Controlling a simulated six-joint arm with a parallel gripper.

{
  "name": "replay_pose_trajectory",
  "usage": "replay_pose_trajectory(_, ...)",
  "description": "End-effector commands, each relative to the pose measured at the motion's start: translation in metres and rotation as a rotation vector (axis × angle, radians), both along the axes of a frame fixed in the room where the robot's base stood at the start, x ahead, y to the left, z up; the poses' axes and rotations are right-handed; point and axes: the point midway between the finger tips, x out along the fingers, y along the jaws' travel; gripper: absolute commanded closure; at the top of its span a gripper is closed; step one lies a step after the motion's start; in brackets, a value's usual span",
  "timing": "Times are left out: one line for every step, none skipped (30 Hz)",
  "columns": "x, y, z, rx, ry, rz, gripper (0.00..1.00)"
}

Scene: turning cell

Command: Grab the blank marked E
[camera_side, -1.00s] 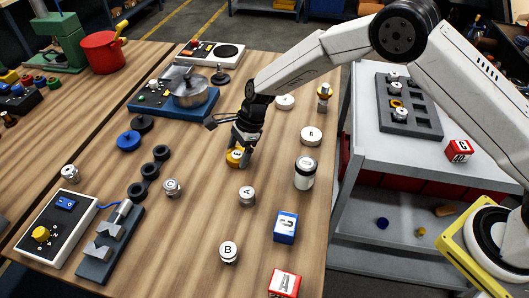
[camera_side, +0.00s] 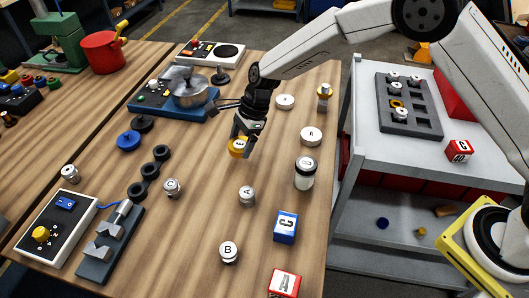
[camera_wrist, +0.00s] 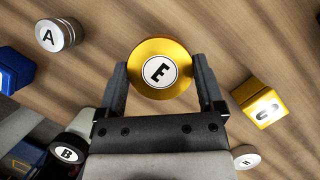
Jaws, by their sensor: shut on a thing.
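The blank marked E (camera_wrist: 161,72) is a gold round piece with a white label, seen close up in the wrist view. My gripper (camera_wrist: 161,85) is shut on it, one finger on each side. In the side view the gold blank (camera_side: 238,147) sits in the jaws of my gripper (camera_side: 243,140), which points down over the middle of the table. It appears to be held a little above the wood. Its label is partly covered by the fingers in the side view.
Silver blanks A (camera_side: 247,195) and B (camera_side: 228,252) stand nearer on the table (camera_side: 200,220).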

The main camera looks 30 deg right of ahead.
Motion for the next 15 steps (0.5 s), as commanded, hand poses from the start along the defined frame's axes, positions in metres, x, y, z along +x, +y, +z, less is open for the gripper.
replay_pose_trajectory(-0.003, -0.001, 0.008, 0.002, -0.004, -0.001, 1.0)
replay_pose_trajectory(-0.006, -0.002, 0.012, 0.002, -0.005, -0.001, 1.0)
replay_pose_trajectory(-0.009, -0.004, 0.016, 0.002, -0.005, -0.001, 1.0)
replay_pose_trajectory(-0.012, -0.005, 0.02, 0.002, -0.005, 0.0, 1.0)
replay_pose_trajectory(-0.015, -0.006, 0.023, 0.002, -0.005, 0.0, 1.0)
replay_pose_trajectory(-0.018, -0.007, 0.027, 0.002, -0.005, 0.0, 1.0)
replay_pose_trajectory(-0.021, -0.008, 0.031, 0.002, -0.005, 0.0, 1.0)
replay_pose_trajectory(-0.024, -0.009, 0.035, 0.002, -0.005, 0.0, 1.0)
replay_pose_trajectory(-0.028, -0.01, 0.039, 0.002, -0.005, 0.0, 1.0)
replay_pose_trajectory(-0.03, -0.011, 0.043, 0.002, -0.005, 0.0, 1.0)
replay_pose_trajectory(-0.033, -0.013, 0.046, 0.002, -0.005, 0.0, 1.0)
replay_pose_trajectory(-0.038, -0.014, 0.049, 0.002, -0.004, -0.001, 1.0)
replay_pose_trajectory(-0.043, -0.016, 0.05, 0.002, -0.003, 0.0, 1.0)
replay_pose_trajectory(-0.047, -0.017, 0.052, 0.002, -0.003, 0.0, 1.0)
replay_pose_trajectory(-0.052, -0.019, 0.054, 0.002, -0.002, 0.0, 1.0)
